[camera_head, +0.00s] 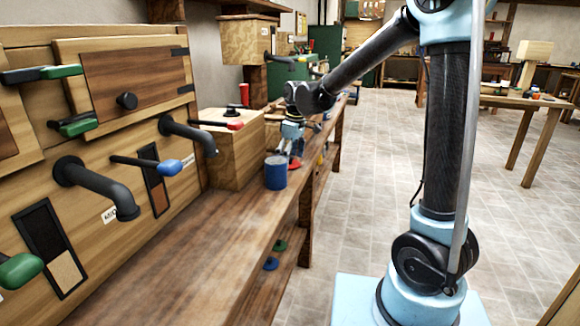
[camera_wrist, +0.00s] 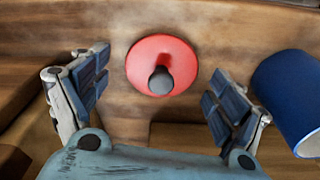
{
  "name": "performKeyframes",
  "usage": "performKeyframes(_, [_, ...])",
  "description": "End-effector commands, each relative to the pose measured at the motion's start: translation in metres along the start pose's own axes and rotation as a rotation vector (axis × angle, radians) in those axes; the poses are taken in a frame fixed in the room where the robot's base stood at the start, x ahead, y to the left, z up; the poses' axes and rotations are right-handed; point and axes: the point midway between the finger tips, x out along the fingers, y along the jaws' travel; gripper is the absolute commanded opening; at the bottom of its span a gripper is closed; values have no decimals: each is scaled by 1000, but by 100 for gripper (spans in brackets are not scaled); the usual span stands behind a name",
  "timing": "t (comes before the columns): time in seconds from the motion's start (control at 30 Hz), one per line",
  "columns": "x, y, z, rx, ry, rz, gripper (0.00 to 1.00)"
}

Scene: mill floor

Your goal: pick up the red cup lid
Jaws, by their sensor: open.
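The red cup lid (camera_wrist: 150,55) is a round red disc with a dark knob on top, lying on the wooden bench top. In the wrist view it sits between and just beyond the two fingers of my gripper (camera_wrist: 155,95), which are spread wide and hold nothing. In the head view my gripper (camera_head: 292,135) is over the bench near its front edge, and a bit of the red lid (camera_head: 295,163) shows beneath it. A blue cup (camera_wrist: 300,100) stands right of the right finger in the wrist view; the head view shows it on the bench (camera_head: 276,173).
A wooden box (camera_head: 232,150) with a red-handled lever stands behind the blue cup. A wooden panel with pipes and coloured handles (camera_head: 110,190) rises along the left of the bench. Lower shelves hold small green and blue lids (camera_head: 271,263).

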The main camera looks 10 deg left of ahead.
Motion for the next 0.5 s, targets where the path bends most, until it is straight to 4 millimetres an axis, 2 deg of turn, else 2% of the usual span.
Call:
performKeyframes(0.1, [0, 0, 0, 0, 0, 0, 89])
performKeyframes(0.13, [0, 0, 0, 0, 0, 0, 84])
performKeyframes(0.33, [0, 0, 0, 0, 0, 0, 39])
performKeyframes(0.5, [0, 0, 0, 0, 0, 0, 39])
